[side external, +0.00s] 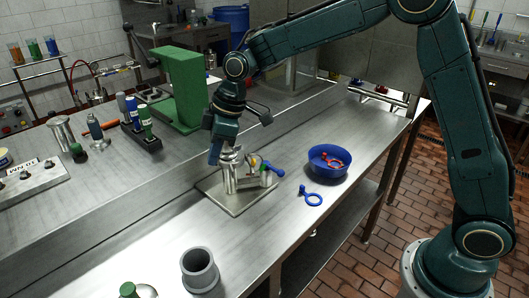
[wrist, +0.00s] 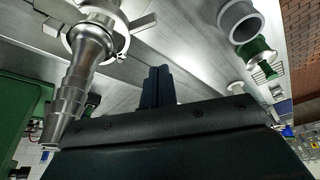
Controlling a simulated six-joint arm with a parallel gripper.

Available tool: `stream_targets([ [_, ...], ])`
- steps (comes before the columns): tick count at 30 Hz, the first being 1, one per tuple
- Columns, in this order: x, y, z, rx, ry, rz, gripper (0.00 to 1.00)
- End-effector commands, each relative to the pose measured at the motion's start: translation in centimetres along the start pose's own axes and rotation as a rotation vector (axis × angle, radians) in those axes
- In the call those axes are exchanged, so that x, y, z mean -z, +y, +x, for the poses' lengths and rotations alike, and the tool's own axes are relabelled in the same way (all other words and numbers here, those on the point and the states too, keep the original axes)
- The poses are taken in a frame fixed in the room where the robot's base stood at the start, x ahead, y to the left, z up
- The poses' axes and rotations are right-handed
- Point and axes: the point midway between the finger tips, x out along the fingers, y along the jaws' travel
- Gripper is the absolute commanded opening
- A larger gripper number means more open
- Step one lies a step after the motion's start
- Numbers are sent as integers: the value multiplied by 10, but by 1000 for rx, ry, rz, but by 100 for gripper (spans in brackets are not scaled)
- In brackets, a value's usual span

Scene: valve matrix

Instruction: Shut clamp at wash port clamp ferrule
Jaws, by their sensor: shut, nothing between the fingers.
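The wash port fitting (side external: 229,172) is a shiny steel assembly standing on a square metal plate (side external: 237,207) in the side view. In the wrist view, a stepped steel hose barb (wrist: 82,75) fills the upper left. A metal collar with flat tabs (wrist: 117,28), possibly the clamp, sits around its base; whether it is closed is unclear. A blue handle (side external: 276,170) sticks out to the right of the assembly. My gripper (side external: 216,156) points down beside the fitting's top. In the wrist view, its dark fingers (wrist: 158,86) are together and empty, apart from the barb.
A blue bowl (side external: 321,170) with a red ring-shaped clamp (side external: 333,161) and a loose blue ring clamp (side external: 312,199) lie right of the plate. A grey cup (side external: 200,268) stands in front. A green block (side external: 182,88) stands behind my gripper.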

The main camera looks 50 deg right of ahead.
Motion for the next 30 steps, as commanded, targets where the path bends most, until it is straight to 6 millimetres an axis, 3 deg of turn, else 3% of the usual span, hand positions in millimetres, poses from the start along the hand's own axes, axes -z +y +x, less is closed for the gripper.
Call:
stream_targets([
  [9, 0, 2, -47, -3, 2, 1, 0],
  [18, 0, 3, -60, -1, 0, 1, 0],
  [19, 0, 3, -60, -1, 0, 1, 2],
  [23, 0, 2, -60, -3, -2, 10, 27],
  [30, 4, -5, -60, -52, -30, 164, 27],
])
